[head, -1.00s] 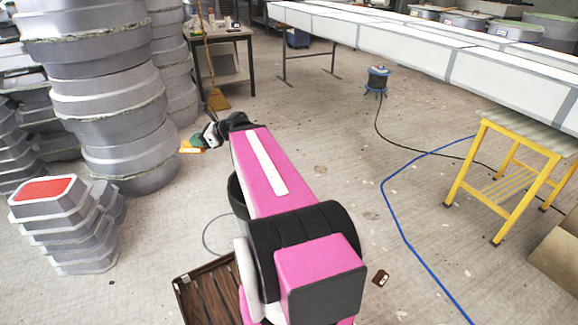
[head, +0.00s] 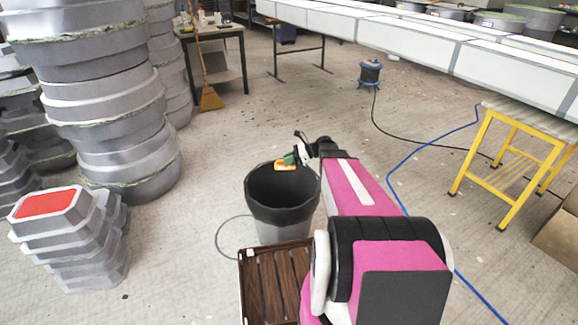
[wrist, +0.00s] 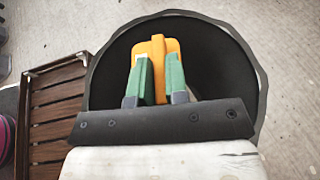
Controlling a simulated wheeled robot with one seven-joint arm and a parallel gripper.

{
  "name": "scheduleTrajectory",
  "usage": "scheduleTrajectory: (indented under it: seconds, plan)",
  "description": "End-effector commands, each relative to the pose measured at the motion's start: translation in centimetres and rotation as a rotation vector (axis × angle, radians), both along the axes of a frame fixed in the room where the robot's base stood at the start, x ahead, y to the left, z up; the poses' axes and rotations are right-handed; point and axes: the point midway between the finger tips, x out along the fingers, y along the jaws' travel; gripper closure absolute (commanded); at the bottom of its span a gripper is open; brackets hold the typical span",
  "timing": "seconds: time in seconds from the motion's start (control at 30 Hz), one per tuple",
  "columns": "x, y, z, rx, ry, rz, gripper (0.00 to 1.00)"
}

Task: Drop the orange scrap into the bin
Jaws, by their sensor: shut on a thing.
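The orange scrap (wrist: 157,60) is held between the green fingers of my gripper (wrist: 158,78) in the wrist view. In the head view the scrap (head: 286,166) shows as a small orange piece at the tip of my gripper (head: 288,160). The bin (head: 284,215) is a round container with a black liner folded over its rim. In the wrist view the dark opening of the bin (wrist: 225,85) lies behind the scrap and fingers. The scrap appears to be above the opening, towards its far side in the head view. The bottom of the bin is too dark to make out.
A brown slatted crate (head: 247,290) stands close in front of the bin, and in the wrist view the crate (wrist: 55,108) is left of it. Grey moulds with a red top (head: 50,203) stand left. A yellow trestle (head: 513,165) and blue hose (head: 428,148) are at right.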

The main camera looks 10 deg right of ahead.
Motion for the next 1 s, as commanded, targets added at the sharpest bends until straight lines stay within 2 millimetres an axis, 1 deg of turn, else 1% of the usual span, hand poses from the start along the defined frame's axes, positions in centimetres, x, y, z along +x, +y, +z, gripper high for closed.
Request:
scheduleTrajectory:
  seconds: [0.03, 0.13, 0.2, 0.47, 0.8, 1.0]
  plan:
    - [0.8, -0.2, -1.6, 0.0, 0.004, 0.022, 1.0]
    - [0.9, -0.2, -3.1, 0.0, 0.002, 0.054, 1.0]
    - [0.9, -0.2, -3.7, 0.0, 0.0, 0.066, 1.0]
    - [0.8, -0.2, -5.0, -0.001, 0.002, 0.072, 1.0]
    - [0.9, -0.2, -8.6, -0.001, 0.001, 0.071, 1.0]
    - [0.8, -0.2, -9.8, -0.001, 0.0, 0.07, 1.0]
